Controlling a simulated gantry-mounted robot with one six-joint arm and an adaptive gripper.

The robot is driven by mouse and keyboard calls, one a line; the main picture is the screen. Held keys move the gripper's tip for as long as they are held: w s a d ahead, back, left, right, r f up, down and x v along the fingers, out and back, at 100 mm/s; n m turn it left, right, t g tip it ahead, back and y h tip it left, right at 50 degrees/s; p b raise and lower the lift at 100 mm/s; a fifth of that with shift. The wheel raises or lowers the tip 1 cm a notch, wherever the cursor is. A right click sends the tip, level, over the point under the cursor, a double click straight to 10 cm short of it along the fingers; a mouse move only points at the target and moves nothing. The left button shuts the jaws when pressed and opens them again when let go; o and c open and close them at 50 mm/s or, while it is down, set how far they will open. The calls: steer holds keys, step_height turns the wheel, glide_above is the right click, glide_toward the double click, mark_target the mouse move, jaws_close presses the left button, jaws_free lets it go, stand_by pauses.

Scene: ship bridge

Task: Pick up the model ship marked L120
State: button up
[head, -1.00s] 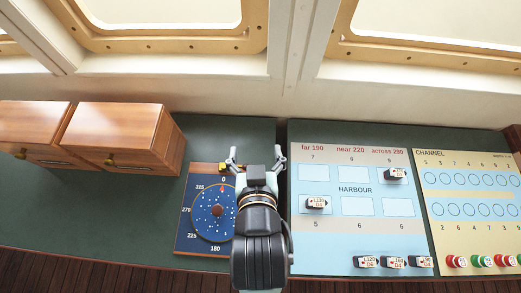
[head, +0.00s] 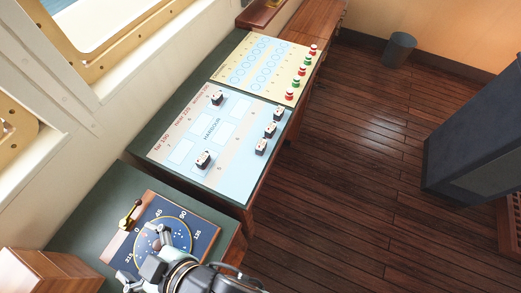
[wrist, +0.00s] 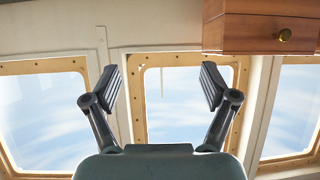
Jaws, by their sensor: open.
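Several small model ships, dark with white labelled tops, stand on the light-blue harbour board (head: 230,150). One ship (head: 217,98) is in a far-side box, and another ship (head: 204,160) is in a box nearer me. Three more ships (head: 279,113), (head: 270,130), (head: 261,147) stand in a row along the board's right edge. Their labels are too small to read now, so I cannot tell which is L120. My gripper (head: 143,256) is open and empty over the compass panel, apart from all ships. In the wrist view its two fingers (wrist: 160,85) are spread, with no ship in sight.
The blue compass panel (head: 197,232) has a brass lever (head: 131,213) beside it. A yellow channel board (head: 252,78) with red and green buttons lies beyond the harbour board. A wooden cabinet (head: 38,270) stands at lower left. Wooden floor is open at right.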

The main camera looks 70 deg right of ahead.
steer(key=shift+w, duration=0.1)
stand_by(0.3)
steer(key=c, duration=0.5)
